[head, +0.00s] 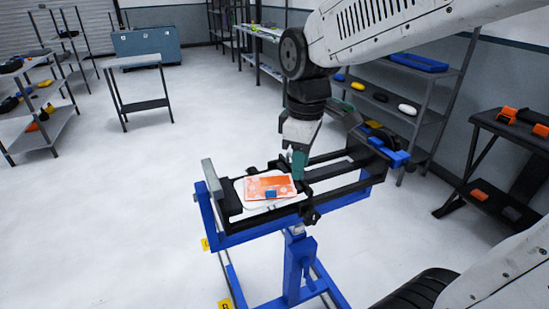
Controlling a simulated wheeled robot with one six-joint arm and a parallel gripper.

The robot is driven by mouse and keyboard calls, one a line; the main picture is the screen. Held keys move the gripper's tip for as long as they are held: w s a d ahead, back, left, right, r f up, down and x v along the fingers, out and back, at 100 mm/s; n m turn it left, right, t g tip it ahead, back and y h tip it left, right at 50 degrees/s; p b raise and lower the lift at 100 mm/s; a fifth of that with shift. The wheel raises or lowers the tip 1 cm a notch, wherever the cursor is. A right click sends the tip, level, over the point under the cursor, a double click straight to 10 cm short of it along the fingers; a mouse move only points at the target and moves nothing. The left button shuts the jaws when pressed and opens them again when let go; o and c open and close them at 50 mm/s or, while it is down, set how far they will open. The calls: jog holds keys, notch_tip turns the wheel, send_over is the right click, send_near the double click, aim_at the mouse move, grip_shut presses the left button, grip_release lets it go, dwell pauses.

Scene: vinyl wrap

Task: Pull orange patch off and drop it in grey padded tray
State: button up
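An orange patch (265,186) lies on a white rounded panel (256,207) at the left end of a black-railed stand with a blue frame. A small blue block or tab (271,194) sits at the patch's front edge. My gripper (299,172) points down just right of the patch, close to its right edge. Its greenish fingertip part is small and seen edge-on, so I cannot tell whether it is open, shut or touching the patch. I cannot pick out a grey padded tray with certainty.
The stand (300,262) has black rails and a grey upright plate (212,181) at its left end. A small table (139,62), a blue cabinet (146,45) and loaded shelves stand around the room. Dark shelves (507,128) with orange items are at the right.

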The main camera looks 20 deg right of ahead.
aim_at(276, 190)
jog(key=w+f+n, duration=0.1)
jog(key=w, duration=0.1)
jog(key=w+a+f+n, duration=0.1)
jog(key=w+f+n, duration=0.1)
jog(key=w, duration=0.1)
jog(key=w+f+n, duration=0.1)
jog(key=w+n, duration=0.1)
jog(key=w, duration=0.1)
jog(key=shift+w+a+f+g, duration=0.15)
jog(key=shift+a+f+g, duration=0.05)
jog(key=shift+f+g, duration=0.15)
jog(key=shift+n, duration=0.3)
notch_tip(276, 190, down, 8)
jog(key=shift+r, duration=0.2)
grip_shut()
jog(key=c, duration=0.7)
grip_release()
jog(key=shift+r, duration=0.7)
grip_shut()
